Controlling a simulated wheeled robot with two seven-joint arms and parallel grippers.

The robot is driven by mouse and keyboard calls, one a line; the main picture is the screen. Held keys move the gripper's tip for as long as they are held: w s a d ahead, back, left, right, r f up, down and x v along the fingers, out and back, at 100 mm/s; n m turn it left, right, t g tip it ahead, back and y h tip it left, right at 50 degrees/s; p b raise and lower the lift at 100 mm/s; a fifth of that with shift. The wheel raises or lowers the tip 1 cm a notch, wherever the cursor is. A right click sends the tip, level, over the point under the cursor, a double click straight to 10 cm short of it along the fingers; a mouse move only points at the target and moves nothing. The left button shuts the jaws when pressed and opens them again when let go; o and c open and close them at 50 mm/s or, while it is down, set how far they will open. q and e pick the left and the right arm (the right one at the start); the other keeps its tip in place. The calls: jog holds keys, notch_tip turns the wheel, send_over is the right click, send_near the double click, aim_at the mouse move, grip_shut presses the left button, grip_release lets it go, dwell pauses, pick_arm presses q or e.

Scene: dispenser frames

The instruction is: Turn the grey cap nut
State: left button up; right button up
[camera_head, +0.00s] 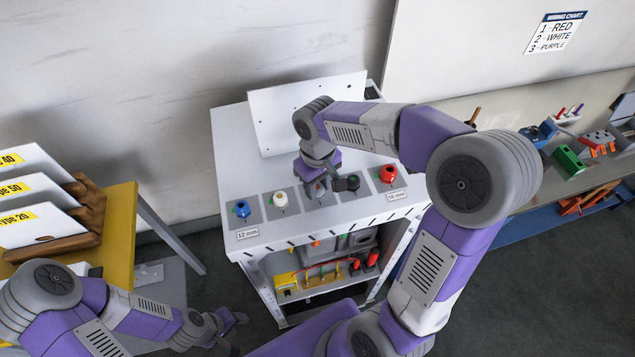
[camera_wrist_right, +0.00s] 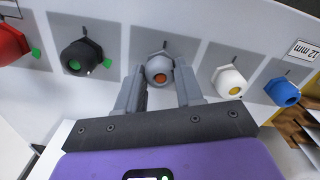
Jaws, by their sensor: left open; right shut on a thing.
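The grey cap nut (camera_wrist_right: 158,70) with an orange centre sits in the middle of the row on the white dispenser panel. The right wrist view shows it between the two fingers of my right gripper (camera_wrist_right: 161,78), which is shut on it. In the head view my right gripper (camera_head: 317,179) comes down over the nut from above and largely hides it. My left gripper (camera_head: 236,322) is open and empty, low at the lower left, well away from the dispenser.
Beside it on the panel are a black nut (camera_wrist_right: 82,57), red nut (camera_wrist_right: 12,44), white nut (camera_wrist_right: 229,81) and blue nut (camera_wrist_right: 283,92). A yellow table (camera_head: 118,235) stands at left. A bench (camera_head: 500,103) with parts stands at right.

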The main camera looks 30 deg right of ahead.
aim_at(318, 187)
jog(key=n, duration=0.6)
jog(key=shift+w+d+r+p, duration=0.1)
jog(key=shift+p, duration=0.3)
jog(key=shift+n, duration=0.3)
jog(key=o, duration=1)
jog(key=shift+o, duration=0.2)
notch_tip(318, 187, up, 8)
jog(key=shift+f, duration=0.25)
